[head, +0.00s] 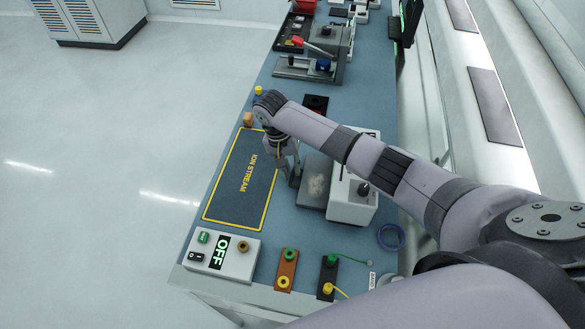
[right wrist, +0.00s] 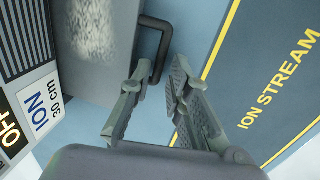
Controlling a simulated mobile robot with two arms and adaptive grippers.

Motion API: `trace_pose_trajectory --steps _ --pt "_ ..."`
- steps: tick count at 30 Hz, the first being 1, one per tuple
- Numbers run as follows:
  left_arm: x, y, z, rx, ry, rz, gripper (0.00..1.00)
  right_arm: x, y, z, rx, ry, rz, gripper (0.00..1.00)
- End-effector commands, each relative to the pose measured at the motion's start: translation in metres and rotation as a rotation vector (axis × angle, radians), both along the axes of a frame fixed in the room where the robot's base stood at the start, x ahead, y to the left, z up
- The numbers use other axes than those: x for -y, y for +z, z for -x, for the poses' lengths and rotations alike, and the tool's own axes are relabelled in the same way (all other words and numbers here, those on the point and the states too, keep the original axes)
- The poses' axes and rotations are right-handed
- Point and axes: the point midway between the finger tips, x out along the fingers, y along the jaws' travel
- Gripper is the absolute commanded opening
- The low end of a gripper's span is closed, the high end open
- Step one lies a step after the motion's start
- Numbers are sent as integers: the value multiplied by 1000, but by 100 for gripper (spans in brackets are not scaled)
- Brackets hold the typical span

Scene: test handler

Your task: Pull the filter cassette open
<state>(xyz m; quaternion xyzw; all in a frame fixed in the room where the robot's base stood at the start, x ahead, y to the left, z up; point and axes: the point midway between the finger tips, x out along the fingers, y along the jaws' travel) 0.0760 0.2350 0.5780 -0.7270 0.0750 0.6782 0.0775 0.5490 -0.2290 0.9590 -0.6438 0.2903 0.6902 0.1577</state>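The filter cassette (head: 314,184) is a grey flat slab with a whitish dusty patch, beside the white ionizer housing (head: 352,203). In the right wrist view the cassette (right wrist: 95,40) fills the upper left. Its dark U-shaped handle (right wrist: 166,38) stands out from its right edge. My right gripper (head: 292,171) is low over the bench at the cassette's left edge. In the right wrist view its fingers (right wrist: 161,76) are apart, with the handle's bar at the gap between the tips. I cannot tell whether they touch it. My left gripper is not in view.
The yellow-edged ION STREAM mat (head: 238,185) lies left of the cassette, flat and clear. A white OFF switch box (head: 222,256), an orange socket block (head: 287,270) and a dark one (head: 327,277) stand in front. A red-handled clamp device (head: 310,62) stands farther back.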

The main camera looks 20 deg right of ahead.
Motion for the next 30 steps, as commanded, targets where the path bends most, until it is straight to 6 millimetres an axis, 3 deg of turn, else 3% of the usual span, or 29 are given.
trace_pose_trajectory --steps 3,5,7,9,13,24,30 --pt "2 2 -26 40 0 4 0 3 0 -2 5 -3 4 16" --pt "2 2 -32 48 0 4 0 3 1 -2 5 -2 4 16" --pt "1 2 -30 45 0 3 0 2 1 -1 5 -2 4 16" --pt "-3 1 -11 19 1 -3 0 2 1 -2 5 -2 3 16" --pt "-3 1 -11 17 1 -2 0 0 11 -3 8 -2 1 16" --pt "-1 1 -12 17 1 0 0 -13 84 -12 10 0 2 16" --pt "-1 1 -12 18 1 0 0 -16 112 -15 10 -2 6 16"
